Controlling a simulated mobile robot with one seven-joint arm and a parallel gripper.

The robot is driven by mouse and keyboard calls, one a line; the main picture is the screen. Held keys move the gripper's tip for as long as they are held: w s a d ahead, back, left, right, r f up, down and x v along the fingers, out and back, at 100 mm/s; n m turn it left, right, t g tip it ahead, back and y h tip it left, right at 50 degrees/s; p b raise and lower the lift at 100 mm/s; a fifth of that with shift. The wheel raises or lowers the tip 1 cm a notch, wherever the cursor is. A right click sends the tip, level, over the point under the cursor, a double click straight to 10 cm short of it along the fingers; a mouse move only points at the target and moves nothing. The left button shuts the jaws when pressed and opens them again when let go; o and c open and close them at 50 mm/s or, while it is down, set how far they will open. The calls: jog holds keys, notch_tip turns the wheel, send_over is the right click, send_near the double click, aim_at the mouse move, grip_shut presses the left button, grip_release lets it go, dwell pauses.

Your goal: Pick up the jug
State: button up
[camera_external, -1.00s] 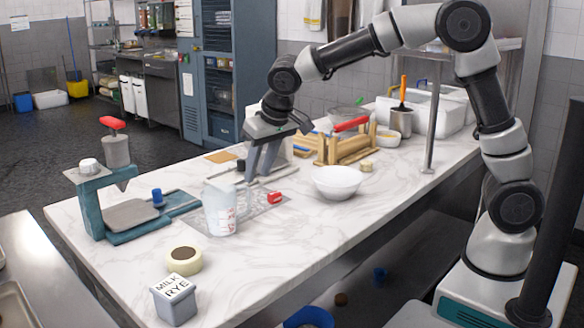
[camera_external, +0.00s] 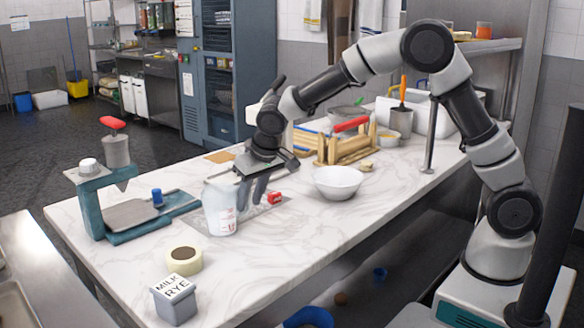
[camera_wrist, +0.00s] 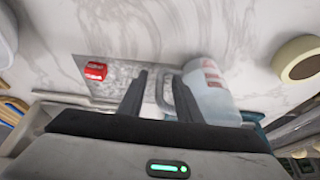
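The jug (camera_external: 219,210) is a translucent measuring jug with red markings, standing upright on the marble counter. It also shows in the wrist view (camera_wrist: 210,90), with its handle (camera_wrist: 160,91) toward my gripper. My gripper (camera_external: 252,206) is low over the counter, just right of the jug in the external view. In the wrist view, the two dark fingers (camera_wrist: 160,92) are apart, with part of the handle between them. The right finger overlaps the handle and jug side; I cannot tell whether it touches.
A small red object (camera_external: 275,197) lies close to my gripper. A white bowl (camera_external: 338,182) stands to the right, a teal press (camera_external: 95,205) to the left. A tape-like roll (camera_external: 184,261) and a grey tin (camera_external: 174,299) are in front. The counter's front middle is clear.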

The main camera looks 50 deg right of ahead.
grip_shut()
jog(key=shift+r, duration=0.2)
